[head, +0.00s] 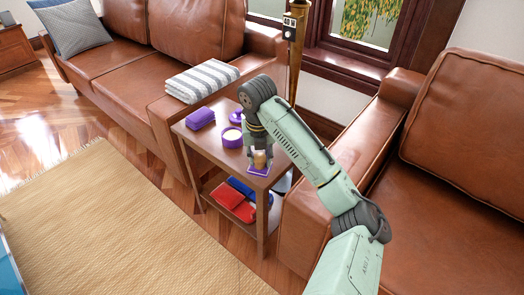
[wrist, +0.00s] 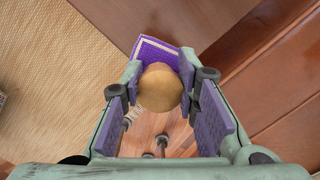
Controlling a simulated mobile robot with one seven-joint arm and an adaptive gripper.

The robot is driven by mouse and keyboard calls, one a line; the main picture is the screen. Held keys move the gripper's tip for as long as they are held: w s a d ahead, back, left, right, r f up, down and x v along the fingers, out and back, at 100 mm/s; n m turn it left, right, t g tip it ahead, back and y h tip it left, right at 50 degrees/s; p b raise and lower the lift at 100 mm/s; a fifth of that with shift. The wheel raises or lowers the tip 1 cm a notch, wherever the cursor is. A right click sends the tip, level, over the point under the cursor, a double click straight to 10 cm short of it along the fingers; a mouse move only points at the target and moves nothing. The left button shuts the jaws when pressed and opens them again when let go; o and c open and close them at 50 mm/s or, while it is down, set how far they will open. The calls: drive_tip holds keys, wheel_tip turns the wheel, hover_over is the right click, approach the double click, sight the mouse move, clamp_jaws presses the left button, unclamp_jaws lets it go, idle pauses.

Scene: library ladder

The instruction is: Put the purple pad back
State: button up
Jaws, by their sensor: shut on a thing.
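The purple pad (head: 258,170) is a flat rectangle with a pale line near its edge, at the front corner of the side table's top (head: 222,154). In the wrist view the pad (wrist: 150,51) shows beyond a round tan knob (wrist: 160,88), which looks like its handle. My gripper (head: 259,158) points down, with its fingers on both sides of the knob and shut on it. In the wrist view the fingers (wrist: 160,92) hide the pad's sides. I cannot tell whether the pad touches the tabletop.
A purple box (head: 200,118), a round purple tin (head: 232,137) and another purple item (head: 237,116) stand farther back on the table. Red (head: 233,200) and blue (head: 241,188) things lie on its lower shelf. Brown sofas (head: 310,205) flank the table; a woven rug (head: 110,220) lies in front.

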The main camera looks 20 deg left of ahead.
drive_tip(key=w, duration=0.2)
drive_tip(key=w+a, duration=0.1)
drive_tip(key=w+p, duration=0.1)
drive_tip(key=w, duration=0.1)
drive_tip(key=shift+w+a+f, duration=0.2)
drive_tip(key=shift+w+a, duration=0.1)
drive_tip(key=shift+w+a+f, duration=0.1)
drive_tip(key=shift+w+f, duration=0.05)
drive_tip(key=shift+w, duration=0.35)
drive_tip(key=shift+f+p, duration=0.4)
drive_tip(key=shift+f, duration=1.3)
drive_tip(key=shift+f, duration=0.2)
drive_tip(key=o, duration=1)
drive_tip(key=r, duration=0.4)
drive_tip(key=s+r, duration=0.1)
drive_tip(key=r, duration=0.7)
drive_tip(key=shift+s+r+b, duration=0.15)
drive_tip(key=shift+s+b, duration=0.15)
drive_tip(key=shift+b, duration=0.05)
